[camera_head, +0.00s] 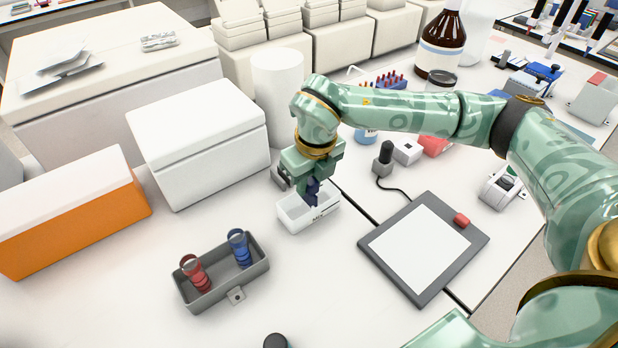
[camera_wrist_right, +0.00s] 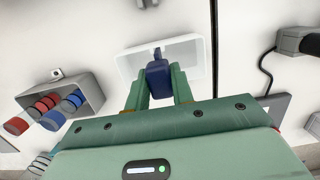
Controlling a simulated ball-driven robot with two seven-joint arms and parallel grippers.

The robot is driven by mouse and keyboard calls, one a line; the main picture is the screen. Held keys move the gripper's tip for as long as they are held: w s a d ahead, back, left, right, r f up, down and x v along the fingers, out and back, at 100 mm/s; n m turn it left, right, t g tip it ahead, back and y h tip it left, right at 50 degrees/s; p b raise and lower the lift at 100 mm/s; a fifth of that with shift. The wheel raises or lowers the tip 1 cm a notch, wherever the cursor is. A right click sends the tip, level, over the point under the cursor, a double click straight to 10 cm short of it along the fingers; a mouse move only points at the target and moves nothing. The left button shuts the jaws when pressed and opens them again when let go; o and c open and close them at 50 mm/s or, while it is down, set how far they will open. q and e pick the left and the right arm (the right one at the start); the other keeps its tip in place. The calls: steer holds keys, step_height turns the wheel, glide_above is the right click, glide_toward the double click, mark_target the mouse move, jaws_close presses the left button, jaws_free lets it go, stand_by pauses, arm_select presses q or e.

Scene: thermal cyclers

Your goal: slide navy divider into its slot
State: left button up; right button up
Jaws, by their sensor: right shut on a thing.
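The navy divider (camera_head: 312,191) is a small dark blue piece held between the fingers of my right gripper (camera_head: 308,182). The divider (camera_wrist_right: 158,78) also shows in the right wrist view, with the fingers of the gripper (camera_wrist_right: 159,86) shut on either side of it. It is over the small white open tray (camera_head: 294,221), whose rim (camera_wrist_right: 197,50) shows around it in the wrist view. I cannot tell whether the divider's lower edge is inside the tray or in a slot. My left gripper is not in view.
A grey box (camera_head: 221,294) with red and blue tube-like pieces stands front left of the tray. A dark-framed pad (camera_head: 372,243) lies to the right. A white box (camera_head: 205,150) and a white cylinder (camera_head: 278,85) stand behind. Table surface is clear in front of the tray.

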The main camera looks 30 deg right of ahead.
steer(key=shift+f+b, duration=0.45)
steer(key=shift+f, duration=0.55)
steer(key=o, duration=0.8)
steer(key=r+p, duration=0.1)
steer(key=r, duration=0.4)
steer(key=s+r+p, duration=0.1)
steer(key=r, duration=0.4)
steer(key=s+r+p, duration=0.1)
steer(key=r, duration=0.5)
steer(key=shift+s+d+r+p, duration=0.1)
steer(key=shift+s+d+p, duration=0.1)
steer(key=shift+p, duration=0.1)
